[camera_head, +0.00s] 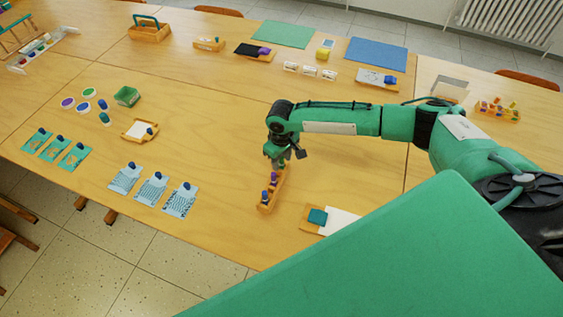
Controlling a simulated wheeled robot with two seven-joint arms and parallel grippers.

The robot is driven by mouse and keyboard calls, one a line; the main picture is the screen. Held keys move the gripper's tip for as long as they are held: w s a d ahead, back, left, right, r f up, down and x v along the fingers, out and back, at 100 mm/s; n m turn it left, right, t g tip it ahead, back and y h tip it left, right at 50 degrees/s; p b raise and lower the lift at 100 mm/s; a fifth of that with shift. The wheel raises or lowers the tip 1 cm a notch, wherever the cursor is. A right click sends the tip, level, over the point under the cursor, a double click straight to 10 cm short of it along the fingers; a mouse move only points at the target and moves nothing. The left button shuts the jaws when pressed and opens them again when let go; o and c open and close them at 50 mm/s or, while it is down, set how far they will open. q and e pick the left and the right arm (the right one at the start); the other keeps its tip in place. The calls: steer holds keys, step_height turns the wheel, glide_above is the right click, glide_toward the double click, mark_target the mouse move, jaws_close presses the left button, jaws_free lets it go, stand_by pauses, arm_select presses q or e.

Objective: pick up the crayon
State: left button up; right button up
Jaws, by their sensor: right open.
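My right gripper (279,162) is over the far end of a narrow orange wooden holder (265,208) on the table, pointing down. The jaws are open, but the fingertips are small and partly hidden by the wrist. The holder has small purple and dark blue pieces (274,177) standing in it, just below and in front of the gripper. They may be crayons, but they are too small to tell. I cannot tell whether the gripper touches any piece. My left gripper is not in view.
Several patterned cards with blue knobs (152,189) lie left of the holder. A tray with white paper (139,130) is behind them. An orange tray with a teal block (317,217) lies to the right.

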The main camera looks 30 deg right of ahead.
steer(key=shift+f, duration=0.1)
steer(key=shift+c, duration=0.4)
jaws_close()
